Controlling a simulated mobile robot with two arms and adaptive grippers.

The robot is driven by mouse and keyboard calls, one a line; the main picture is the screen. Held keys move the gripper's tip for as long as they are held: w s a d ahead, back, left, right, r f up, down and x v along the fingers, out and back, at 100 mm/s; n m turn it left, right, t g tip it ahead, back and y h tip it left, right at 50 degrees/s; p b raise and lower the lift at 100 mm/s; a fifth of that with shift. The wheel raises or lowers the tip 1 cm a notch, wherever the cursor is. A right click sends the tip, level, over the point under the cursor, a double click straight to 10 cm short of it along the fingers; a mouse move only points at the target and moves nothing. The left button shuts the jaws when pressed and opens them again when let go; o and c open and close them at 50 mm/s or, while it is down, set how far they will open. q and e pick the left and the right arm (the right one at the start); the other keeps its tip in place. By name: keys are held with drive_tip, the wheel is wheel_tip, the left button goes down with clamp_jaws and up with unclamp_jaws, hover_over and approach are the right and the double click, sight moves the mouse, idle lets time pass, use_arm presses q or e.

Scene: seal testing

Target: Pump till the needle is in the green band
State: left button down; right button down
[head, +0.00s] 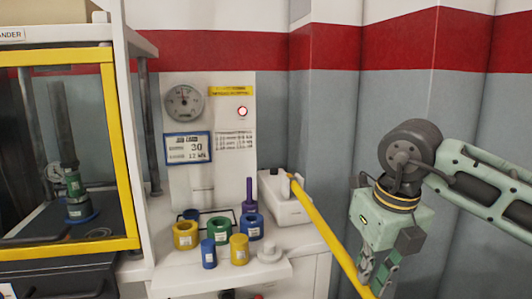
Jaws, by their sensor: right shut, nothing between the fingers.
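A long yellow lever (323,226) runs from a white pump housing (284,205) down and right toward me. My right gripper (372,284) is shut and empty, pointing down at the lever's lower end. It overlaps the lever in the head view; I cannot tell whether they touch. My left gripper is not in view.
Several coloured rings and cylinders, including a yellow one (239,249), stand on the white bench. A yellow-framed cabinet (130,150) stands left. A wall is behind.

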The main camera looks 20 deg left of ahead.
drive_tip(key=shift+f, duration=0.15)
drive_tip(key=w+a+p+v, duration=0.1)
drive_tip(key=w+p+v, duration=0.1)
drive_tip(key=p+v, duration=0.7)
wheel_tip(320, 180, up, 4)
drive_tip(key=shift+a+f, duration=0.25)
drive_tip(key=shift+a, duration=0.15)
drive_tip(key=s+d+p+v, duration=0.1)
drive_tip(key=p+v, duration=0.3)
drive_tip(key=v, duration=0.5)
drive_tip(key=shift+s+d, duration=0.25)
drive_tip(key=shift+s, duration=0.05)
idle(1.1)
